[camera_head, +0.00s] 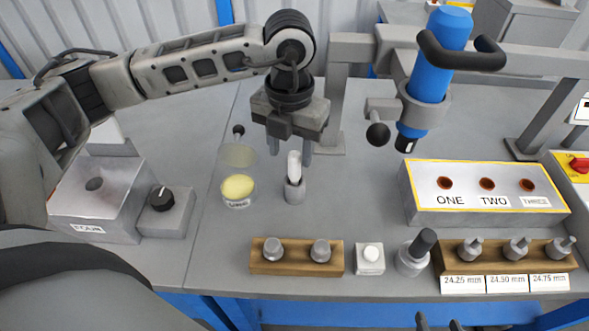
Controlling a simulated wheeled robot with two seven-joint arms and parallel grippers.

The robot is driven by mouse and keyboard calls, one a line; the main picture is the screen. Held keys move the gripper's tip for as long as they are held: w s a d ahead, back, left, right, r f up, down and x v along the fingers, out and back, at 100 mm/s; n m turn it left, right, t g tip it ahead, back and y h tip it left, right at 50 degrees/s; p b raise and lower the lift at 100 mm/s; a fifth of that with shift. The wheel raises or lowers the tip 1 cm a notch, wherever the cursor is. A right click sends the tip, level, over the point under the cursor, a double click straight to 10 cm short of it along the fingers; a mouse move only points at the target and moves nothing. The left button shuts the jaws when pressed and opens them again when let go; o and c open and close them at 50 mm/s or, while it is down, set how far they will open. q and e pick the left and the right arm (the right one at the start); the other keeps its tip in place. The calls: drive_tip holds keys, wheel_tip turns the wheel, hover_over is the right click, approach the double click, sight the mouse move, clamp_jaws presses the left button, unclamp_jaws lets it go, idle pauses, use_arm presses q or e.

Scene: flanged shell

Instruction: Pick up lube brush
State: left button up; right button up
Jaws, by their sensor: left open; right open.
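The lube brush (294,165) looks white and stands upright in a small grey holder (295,192) on the bench. A round pot of yellow lube (238,187) with a partly legible label sits just left of it. My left gripper (290,149) points down over the brush with its fingers spread, one on either side of the brush's top. I see no clear contact between the fingers and the brush. My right gripper (437,322) shows only as dark fingertips at the bottom edge, apart and empty, below the bench's front edge.
A blue tool (428,85) with a black handle hangs on a stand at right. A box marked ONE, TWO, THREE (485,218), wooden racks (297,268) (510,265) and a box marked FOUR (98,230) stand around. Bare bench lies right of the brush.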

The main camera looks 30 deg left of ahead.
sight(295, 177)
use_arm(q)
drive_tip(key=f, duration=0.4)
drive_tip(key=shift+w+d+f, duration=0.15)
drive_tip(key=shift+d+f, duration=0.1)
drive_tip(key=shift+c, duration=0.3)
clamp_jaws()
